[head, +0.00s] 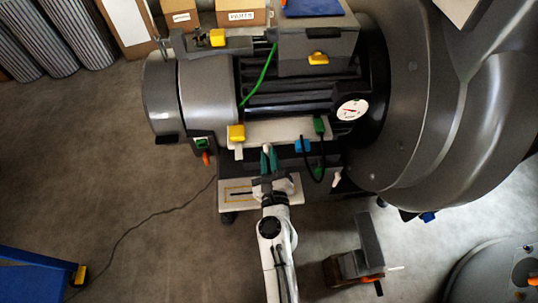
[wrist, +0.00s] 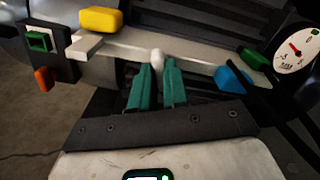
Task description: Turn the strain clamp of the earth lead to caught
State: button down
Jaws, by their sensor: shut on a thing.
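My gripper (head: 268,158) has teal fingers and reaches the front edge of a pale rail (head: 275,131) on the motor's side. In the wrist view, the fingers (wrist: 157,82) are closed around a small white rounded lever (wrist: 157,60) standing at the rail's edge. The fingers hide its lower part. The head view does not show the lever clearly behind my gripper. A green lead (head: 262,75) runs down from the terminal box across the motor fins. No marking for the clamp's caught position is readable.
Along the rail are a yellow block (head: 236,132), a green block (head: 319,124) and a blue block (head: 302,146) near a black cable. A round gauge (head: 352,109) is at right. A switch box (wrist: 42,40) with an orange handle (wrist: 43,79) is at left. Open floor lies left.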

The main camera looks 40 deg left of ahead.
jog(key=shift+f+m, duration=0.1)
jog(key=shift+m, duration=0.2)
jog(key=m, duration=0.4)
jog(key=c, duration=1)
grip_release()
jog(key=v, duration=0.7)
jog(key=shift+p, duration=0.45)
